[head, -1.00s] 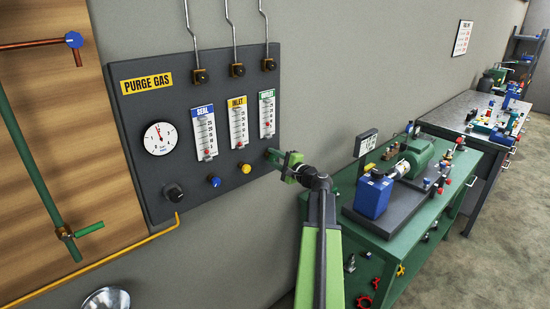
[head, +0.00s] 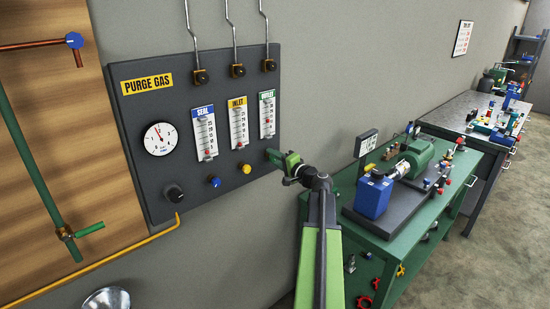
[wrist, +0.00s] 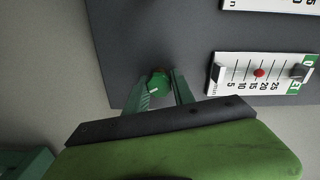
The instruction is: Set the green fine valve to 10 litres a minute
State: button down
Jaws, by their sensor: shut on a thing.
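The green fine valve (wrist: 157,82) is a small round knob with a pale mark, on the dark panel below the green OUTLET meter. My gripper (wrist: 160,90) is shut on it, one finger on each side. In the head view my gripper (head: 275,156) reaches the panel's lower right and hides the knob. The OUTLET meter (head: 267,113) has a white scale and a red float. In the wrist view the meter (wrist: 262,78) lies sideways, and its red float (wrist: 259,72) sits between the 15 and 20 marks.
The blue knob (head: 214,182) and yellow knob (head: 245,168) sit left of my gripper, below the SEAL meter (head: 204,134) and INLET meter (head: 238,122). A round gauge (head: 160,138) is farther left. A green bench (head: 400,255) with a pump stands to the right.

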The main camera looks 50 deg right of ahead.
jog(key=shift+a+f, duration=0.1)
jog(key=c, duration=1.1)
grip_release()
jog(key=shift+o, duration=0.2)
jog(key=shift+s, duration=0.1)
jog(key=s+a, duration=0.1)
jog(key=s, duration=1.6)
jog(key=shift+s, duration=0.15)
jog(key=shift+a, duration=0.1)
